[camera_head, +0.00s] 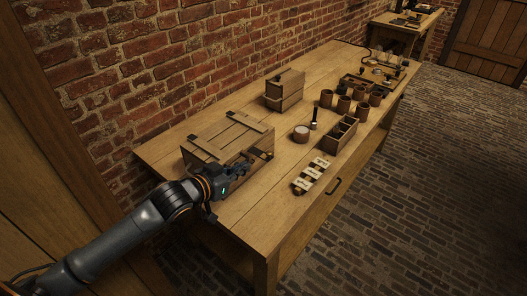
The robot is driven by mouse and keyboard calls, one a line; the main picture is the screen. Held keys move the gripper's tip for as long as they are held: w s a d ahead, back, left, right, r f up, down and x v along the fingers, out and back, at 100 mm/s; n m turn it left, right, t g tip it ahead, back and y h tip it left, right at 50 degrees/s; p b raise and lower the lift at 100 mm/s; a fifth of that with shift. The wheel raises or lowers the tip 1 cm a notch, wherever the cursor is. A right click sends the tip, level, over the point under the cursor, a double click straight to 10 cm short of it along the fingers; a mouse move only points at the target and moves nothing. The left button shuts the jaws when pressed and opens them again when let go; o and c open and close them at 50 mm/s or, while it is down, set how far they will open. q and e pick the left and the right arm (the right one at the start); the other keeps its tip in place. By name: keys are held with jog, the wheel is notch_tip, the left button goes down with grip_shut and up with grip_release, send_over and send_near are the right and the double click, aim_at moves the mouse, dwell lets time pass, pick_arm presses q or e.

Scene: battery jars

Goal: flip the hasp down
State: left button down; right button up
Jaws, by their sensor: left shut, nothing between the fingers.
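A slatted wooden crate (222,137) stands at the near left end of the workbench, its lid lying flat on top. A small dark hasp with a light yellowish part (262,154) shows at the crate's right front edge; its exact angle is too small to tell. My left gripper (242,170) is shut and empty, close against the crate's front side just below and left of the hasp. I cannot tell whether it touches the crate. My right gripper is not in view.
The workbench (262,206) has a smaller wooden box (285,88) farther back, a round pale-topped jar (301,133), a dark upright cylinder (314,118), an open divided box (340,134), several brown cups and a row of labelled pieces (311,172). Bare tabletop lies right of the crate.

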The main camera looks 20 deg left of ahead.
pick_arm(q)
notch_tip(320, 180, up, 4)
jog(key=w+a, duration=0.1)
jog(key=p, duration=0.2)
send_over(260, 151)
jog(key=s+d, duration=0.3)
jog(key=s, duration=0.2)
jog(key=f, duration=0.2)
jog(key=shift+t+h, duration=0.4)
jog(key=shift+f+p, duration=0.6)
jog(key=shift+f, duration=1.5)
jog(key=shift+f, duration=0.1)
